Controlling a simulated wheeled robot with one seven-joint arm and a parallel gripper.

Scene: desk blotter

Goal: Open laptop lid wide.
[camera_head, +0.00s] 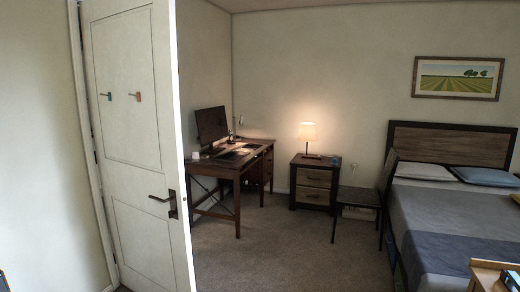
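No laptop can be made out for certain. The dark wooden desk (259,143) stands in the far corner of the room, beyond the open door. A dark screen (212,124) stands upright at its left, and I take it for a monitor, though it is small in the view. Flat dark items (232,156) lie on the desktop in front of it; I cannot tell whether one is a closed laptop or a blotter. My gripper is not in view.
A white door (135,140) stands open at the left, partly hiding the desk's left side. A nightstand (313,183) with a lit lamp (308,132), a dark chair (359,197) and a bed (445,215) are to the right. Carpet (285,250) in the middle is clear.

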